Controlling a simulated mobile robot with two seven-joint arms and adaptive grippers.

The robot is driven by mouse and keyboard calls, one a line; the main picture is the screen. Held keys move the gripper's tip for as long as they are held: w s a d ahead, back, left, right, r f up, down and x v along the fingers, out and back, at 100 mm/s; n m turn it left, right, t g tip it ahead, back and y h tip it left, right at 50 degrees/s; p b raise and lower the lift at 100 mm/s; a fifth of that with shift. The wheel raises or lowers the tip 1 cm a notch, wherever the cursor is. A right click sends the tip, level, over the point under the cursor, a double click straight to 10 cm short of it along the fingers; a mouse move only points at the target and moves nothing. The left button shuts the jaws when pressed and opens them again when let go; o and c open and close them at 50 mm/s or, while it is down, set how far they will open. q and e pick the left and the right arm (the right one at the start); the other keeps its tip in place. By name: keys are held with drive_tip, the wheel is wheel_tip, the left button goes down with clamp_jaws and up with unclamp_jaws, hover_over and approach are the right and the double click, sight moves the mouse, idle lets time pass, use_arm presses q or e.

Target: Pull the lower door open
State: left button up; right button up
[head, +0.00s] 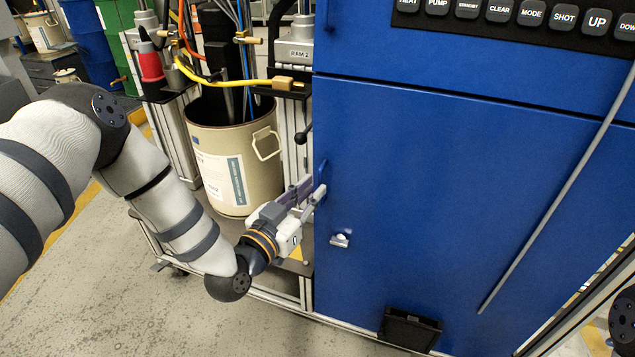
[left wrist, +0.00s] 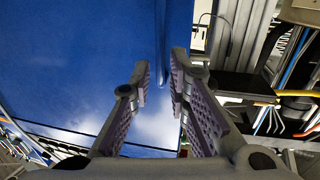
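The blue lower door (head: 420,190) of the cabinet looks shut, flush below the button panel. Its slim blue handle (head: 321,171) stands upright near the door's left edge; it also shows in the left wrist view (left wrist: 161,72). My left gripper (head: 316,189) is at this handle. In the left wrist view, the two fingers (left wrist: 160,78) are apart, with the handle's lower end between their tips. A gap shows on the left side of the handle; contact with the right finger is unclear. My right gripper is not in view.
A small metal latch (head: 340,240) sticks out of the door below the handle. A beige drum (head: 235,165) with hoses stands left of the cabinet. A grey cable (head: 555,200) hangs across the door's right side. Open concrete floor lies in front.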

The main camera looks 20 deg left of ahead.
sight(319, 184)
use_arm(q)
drive_tip(key=shift+x, duration=2)
clamp_jaws()
drive_tip(key=shift+s+f, duration=0.1)
